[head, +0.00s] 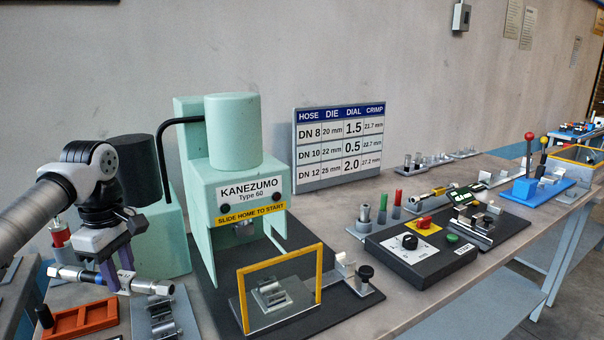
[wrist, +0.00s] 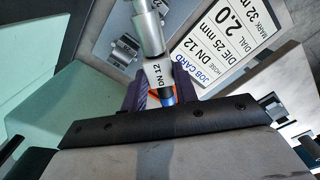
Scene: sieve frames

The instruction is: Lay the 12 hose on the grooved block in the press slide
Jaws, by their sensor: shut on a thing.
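In the wrist view the hose's white label (wrist: 158,73) reads DN 12, between the purple fingers (wrist: 160,92). The grooved block (head: 271,295) is a silver block on the press slide (head: 284,316), inside a yellow guard frame (head: 240,296). Its groove looks empty. The hose is apart from it, well to its left.
The green KANEZUMO press (head: 233,180) stands behind the slide. The control box (head: 420,252) is right of the slide. A job card (wrist: 222,42) shows DN 12, die 25 mm, dial 2.0.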

